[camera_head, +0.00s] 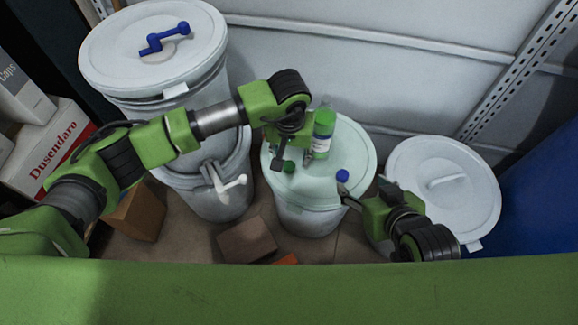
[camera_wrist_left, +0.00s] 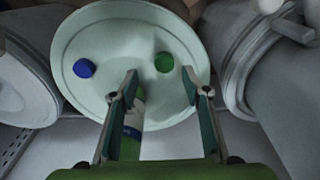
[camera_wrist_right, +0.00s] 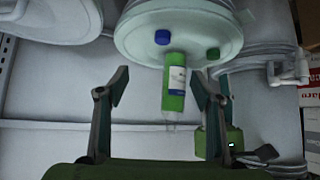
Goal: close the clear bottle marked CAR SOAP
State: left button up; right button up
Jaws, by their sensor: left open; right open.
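A clear bottle with green contents and a white-and-blue label (camera_head: 322,140) stands upright on a pale drum lid. It also shows in the right wrist view (camera_wrist_right: 175,82); its clear top looks uncapped, and the label is too small to read. A blue cap (camera_head: 342,175) and a green cap (camera_head: 289,167) lie apart on the lid in front of it. My left gripper (camera_head: 287,150) is open, left of the bottle and near the green cap. In the left wrist view the bottle (camera_wrist_left: 132,125) is partly hidden by a finger. My right gripper (camera_head: 362,188) is open and empty, right of the blue cap.
The pale drum lid (camera_head: 353,150) has bare room around the caps. Other lidded drums stand at the left (camera_head: 155,75) and right (camera_head: 470,200). Boxes (camera_head: 50,145) are at the far left. A pale wall (camera_head: 390,75) is behind the bottle.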

aim_at(289, 165)
pick_arm(q)
jog(key=shift+f, duration=0.15)
pick_arm(e)
jog(key=shift+w+r, duration=0.15)
jog(key=shift+w, duration=0.05)
pick_arm(q)
jog(key=shift+w+a+f, duration=0.1)
jog(key=shift+f, duration=0.3)
jog(key=f, duration=0.2)
jog(key=w+f+b, duration=0.1)
jog(key=f, duration=0.1)
jog(key=shift+a+f, duration=0.15)
jog(key=shift+a, duration=0.05)
pick_arm(e)
jog(key=w+a+r+t+y, duration=0.1)
jog(key=w+a+r+t, duration=0.1)
jog(key=w+r+t, duration=0.2)
notch_tip(289, 165, up, 2)
jog(key=shift+w+r, duration=0.1)
jog(key=shift+w, duration=0.35)
jog(key=shift+a, duration=0.1)
pick_arm(q)
jog(key=c, duration=0.8)
